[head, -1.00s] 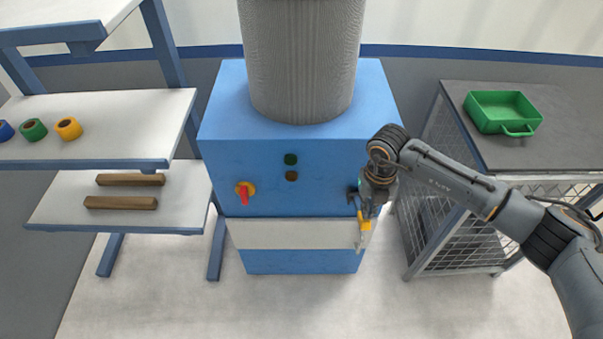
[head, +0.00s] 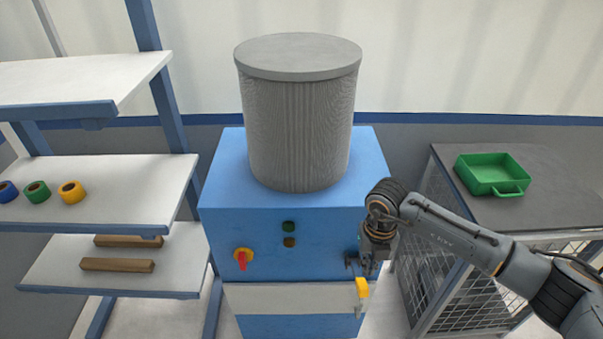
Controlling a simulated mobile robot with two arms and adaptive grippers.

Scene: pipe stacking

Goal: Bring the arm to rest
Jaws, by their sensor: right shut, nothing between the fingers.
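My right arm comes in from the right, and its gripper (head: 361,291) hangs pointing down in front of the right side of the blue cabinet (head: 325,224). The gripper's fingers are shut with nothing held between them. A yellow part shows at the fingers. I cannot tell whether the gripper touches the cabinet front. My left gripper is not in the picture.
A ribbed grey cylinder (head: 297,125) stands on the cabinet, which has a red knob (head: 243,259). A green bin (head: 492,174) sits on the dark table (head: 553,196) at right. Tape rolls (head: 72,191) and brown bars (head: 118,265) lie on left shelves.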

